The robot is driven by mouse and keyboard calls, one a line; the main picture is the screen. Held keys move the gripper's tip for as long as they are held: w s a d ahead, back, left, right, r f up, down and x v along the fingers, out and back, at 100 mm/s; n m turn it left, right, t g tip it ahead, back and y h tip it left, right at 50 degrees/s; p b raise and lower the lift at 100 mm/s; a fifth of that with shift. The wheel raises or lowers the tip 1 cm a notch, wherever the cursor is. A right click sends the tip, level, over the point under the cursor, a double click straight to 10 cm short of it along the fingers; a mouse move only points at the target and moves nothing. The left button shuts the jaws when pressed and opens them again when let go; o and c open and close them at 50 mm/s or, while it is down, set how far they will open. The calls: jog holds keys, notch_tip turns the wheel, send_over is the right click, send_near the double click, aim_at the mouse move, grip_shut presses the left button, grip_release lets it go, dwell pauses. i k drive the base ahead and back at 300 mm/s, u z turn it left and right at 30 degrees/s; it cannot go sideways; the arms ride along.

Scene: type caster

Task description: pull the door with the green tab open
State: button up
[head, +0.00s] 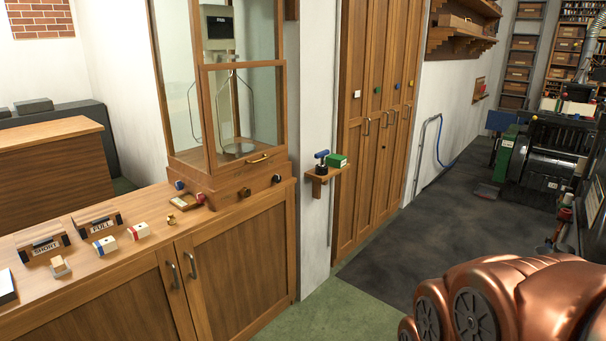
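The door with the green tab (375,165) is a tall, narrow wooden panel in the cabinet beyond the wall end, right of centre in the head view. Its small green tab (377,90) sits at upper height. Slim metal handles (388,119) show below the tabs; which handle belongs to which door is hard to tell. The doors look shut. My gripper is not in view; only a copper-coloured part of my arm shows at the lower right.
A wooden counter (130,250) with small boxes and a glass-fronted balance case (245,110) fills the left. A small wall shelf (322,175) holds a blue-handled tool and a green box. Dark floor (400,255) before the cabinet is clear. A black machine (550,150) stands far right.

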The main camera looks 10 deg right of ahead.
aim_at(381, 11)
jog(key=z, duration=0.35)
jog(key=i, duration=2.2)
jog(key=z, duration=0.25)
jog(key=i, duration=2.5)
jog(key=u, duration=0.15)
